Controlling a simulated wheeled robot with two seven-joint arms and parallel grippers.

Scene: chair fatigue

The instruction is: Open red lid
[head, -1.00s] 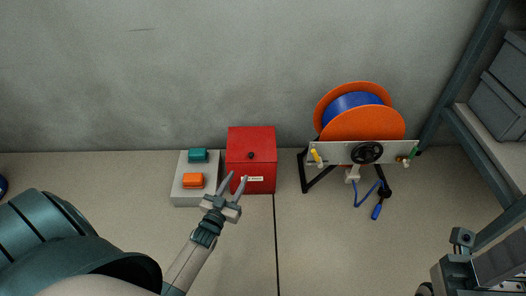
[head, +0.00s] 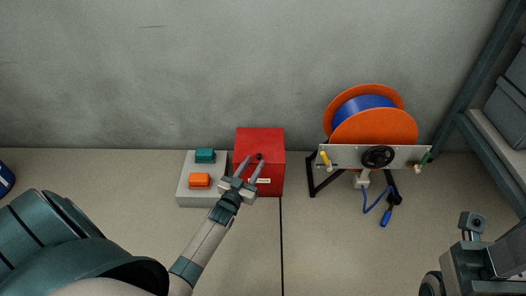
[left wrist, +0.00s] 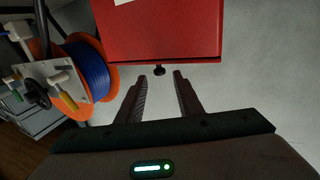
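The red box with its red lid (head: 260,141) stands on the floor against the wall, and the lid looks shut. A small black knob (head: 259,156) sits on the lid near its front. In the left wrist view the red lid (left wrist: 165,35) fills the top, and the black knob (left wrist: 159,71) is between and just beyond the fingertips. My left gripper (head: 251,168) is open in front of the box, its fingers reaching towards the knob. The fingers (left wrist: 160,80) look empty, and I cannot tell whether they touch the knob. My right gripper (head: 470,228) is partly visible at the lower right.
A grey block with a teal button (head: 205,156) and an orange button (head: 200,180) is just left of the box. An orange reel with blue cable (head: 372,118) stands on a frame to the right. A shelf (head: 480,130) is at the far right.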

